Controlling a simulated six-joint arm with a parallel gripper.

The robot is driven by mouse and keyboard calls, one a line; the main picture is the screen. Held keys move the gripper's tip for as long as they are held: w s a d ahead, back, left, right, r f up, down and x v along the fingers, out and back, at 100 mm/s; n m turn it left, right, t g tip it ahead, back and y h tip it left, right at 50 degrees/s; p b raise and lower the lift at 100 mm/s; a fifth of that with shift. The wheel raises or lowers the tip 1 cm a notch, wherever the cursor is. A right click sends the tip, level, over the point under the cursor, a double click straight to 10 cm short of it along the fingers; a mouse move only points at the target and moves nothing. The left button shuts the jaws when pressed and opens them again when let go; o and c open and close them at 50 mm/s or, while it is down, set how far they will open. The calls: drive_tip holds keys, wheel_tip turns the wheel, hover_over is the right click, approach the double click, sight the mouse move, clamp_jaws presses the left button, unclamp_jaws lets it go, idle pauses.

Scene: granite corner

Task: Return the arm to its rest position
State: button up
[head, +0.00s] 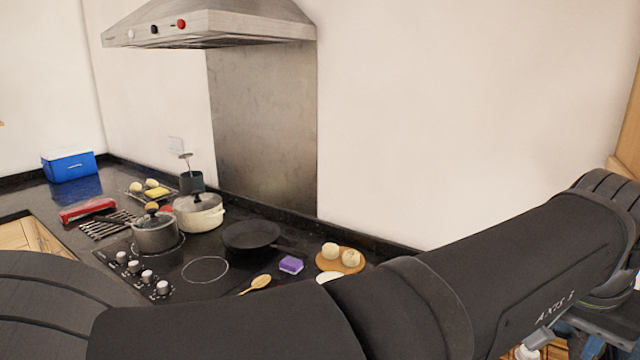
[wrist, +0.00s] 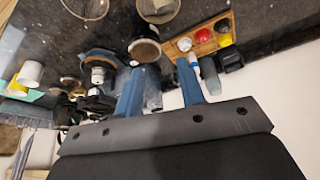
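My arm (head: 500,270) lies across the lower right of the head view, its black links hiding part of the counter. My gripper (wrist: 162,65) shows in the wrist view with its two blue fingers apart. I see nothing held between them; the jars and bottles seen past the fingers look like background. I cannot make out the fingers in the head view.
The dark counter holds a grey pot (head: 155,234), a cream pot (head: 199,217), a black pan (head: 250,235), a purple sponge (head: 291,264) and a wooden spoon (head: 254,284). A wooden board (wrist: 222,30) with colored lids lies past the fingers. A range hood (head: 215,25) hangs above.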

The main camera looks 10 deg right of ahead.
drive_tip(key=x, duration=1.6)
wheel_tip(320, 180, up, 7)
drive_tip(key=w+a+f+n+t, duration=0.15)
drive_tip(key=w+a+f, duration=0.25)
drive_tip(key=w, duration=0.8)
drive_tip(key=w+a+f+n+g, duration=0.1)
drive_tip(key=w+a+f+n, duration=0.2)
drive_tip(key=w, duration=0.8)
drive_tip(key=w+a+f+n, duration=0.1)
drive_tip(key=w+a+f, duration=0.1)
drive_tip(key=w+a, duration=0.4)
drive_tip(key=w+a+f+n+t+y, duration=0.1)
drive_tip(key=w+a+f, duration=0.2)
drive_tip(key=w+a, duration=0.3)
drive_tip(key=w+a+f+n+t, duration=0.1)
drive_tip(key=w+a+f, duration=0.2)
drive_tip(key=a, duration=0.9)
drive_tip(key=shift+w+a+y, duration=0.15)
drive_tip(key=shift+w+y, duration=0.05)
drive_tip(key=shift+w, duration=0.5)
drive_tip(key=shift+w+a+y, duration=0.2)
drive_tip(key=shift+w, duration=0.55)
